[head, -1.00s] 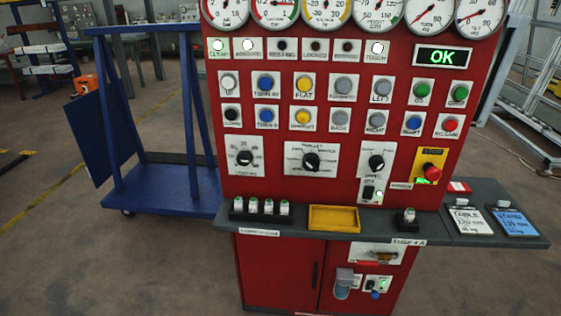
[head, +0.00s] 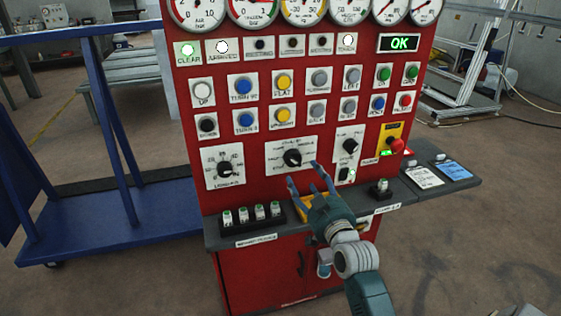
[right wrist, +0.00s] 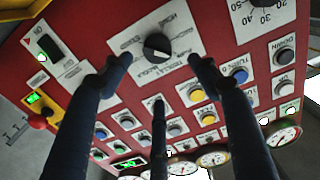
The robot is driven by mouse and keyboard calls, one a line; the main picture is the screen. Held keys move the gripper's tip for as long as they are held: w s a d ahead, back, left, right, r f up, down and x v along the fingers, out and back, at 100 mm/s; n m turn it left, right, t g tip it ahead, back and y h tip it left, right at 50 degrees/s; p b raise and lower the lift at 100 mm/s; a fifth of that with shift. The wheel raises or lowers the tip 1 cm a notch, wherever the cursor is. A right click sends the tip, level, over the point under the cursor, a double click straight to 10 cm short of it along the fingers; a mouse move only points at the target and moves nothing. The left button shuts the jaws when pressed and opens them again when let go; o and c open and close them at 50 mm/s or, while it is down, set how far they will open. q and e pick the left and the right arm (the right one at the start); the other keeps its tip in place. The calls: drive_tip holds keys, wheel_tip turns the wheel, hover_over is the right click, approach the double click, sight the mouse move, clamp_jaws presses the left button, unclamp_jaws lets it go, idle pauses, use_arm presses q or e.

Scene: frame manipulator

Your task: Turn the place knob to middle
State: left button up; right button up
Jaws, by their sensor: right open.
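The red panel (head: 262,122) carries three black rotary knobs: a left one (head: 226,169), a centre one (head: 292,158) on a wide white plate, and a right one (head: 350,146). Their lettering is too small to tell surely which is the place knob. My right gripper (head: 303,177) is open and empty in front of the panel, just below the centre knob. In the right wrist view the centre knob (right wrist: 156,46) shows between the spread fingertips (right wrist: 157,66), apparently untouched. My left gripper is not in view.
Rows of push buttons (head: 283,82) and gauges sit above the knobs. A grey shelf (head: 222,238) juts out below, with small labelled blocks (head: 243,214) and a yellow tray (head: 302,208). A red stop button (head: 396,145) is at right. A blue trolley (head: 150,215) stands left.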

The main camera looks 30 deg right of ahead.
sight(296, 160)
drive_tip(key=p+x, duration=0.1)
drive_tip(key=x, duration=0.9)
drive_tip(key=shift+f, duration=0.1)
drive_tip(key=c, duration=1.1)
